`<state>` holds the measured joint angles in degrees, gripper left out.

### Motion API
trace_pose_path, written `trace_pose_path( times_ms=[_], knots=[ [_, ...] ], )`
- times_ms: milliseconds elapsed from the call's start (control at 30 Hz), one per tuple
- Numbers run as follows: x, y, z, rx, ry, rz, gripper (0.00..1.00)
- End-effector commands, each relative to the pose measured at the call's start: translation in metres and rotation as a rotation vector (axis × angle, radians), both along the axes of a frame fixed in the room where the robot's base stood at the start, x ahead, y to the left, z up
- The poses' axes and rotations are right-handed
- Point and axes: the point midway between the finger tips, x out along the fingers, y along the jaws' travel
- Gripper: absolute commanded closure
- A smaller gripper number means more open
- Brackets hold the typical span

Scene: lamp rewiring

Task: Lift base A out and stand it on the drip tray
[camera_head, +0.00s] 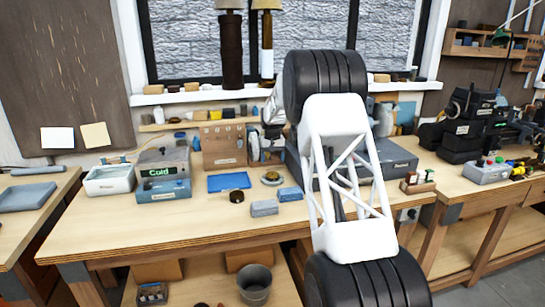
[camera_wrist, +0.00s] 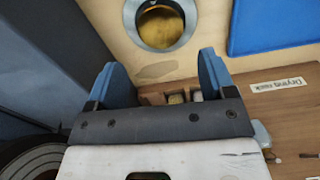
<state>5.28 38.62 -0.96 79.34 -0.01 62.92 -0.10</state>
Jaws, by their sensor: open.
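My gripper (camera_wrist: 162,75) is open and empty in the wrist view, its two blue fingers apart above the bench. Ahead of it lies a round metal-rimmed dish (camera_wrist: 161,26) with a yellowish inside; the dish (camera_head: 271,179) also shows in the head view. A blue flat tray or mat (camera_wrist: 275,25) lies beside it and also shows in the head view (camera_head: 229,181). I cannot pick out base A by any readable label, and I cannot tell which tray is the drip tray. A pale tray (camera_head: 109,180) stands at the bench's left end.
A grey box marked "Cold" (camera_head: 163,171) stands beside the pale tray. A wooden drying rack (camera_head: 223,146) is at the back. Another tray (camera_head: 27,196) is on the left table. My arm hides part of the bench.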

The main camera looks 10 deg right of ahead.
Motion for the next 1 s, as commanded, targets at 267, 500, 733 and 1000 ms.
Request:
trace_pose_path(
  times_ms=[267,500,733,1000],
  knots=[
    [-0.001,0.000,-0.020,0.000,0.003,0.000,0.23],
    [0.000,0.000,-0.037,0.000,0.001,0.000,0.23],
    [0.000,0.000,-0.052,0.000,0.001,0.000,0.23],
    [0.000,0.000,-0.065,0.000,0.002,0.000,0.23]
  ],
)
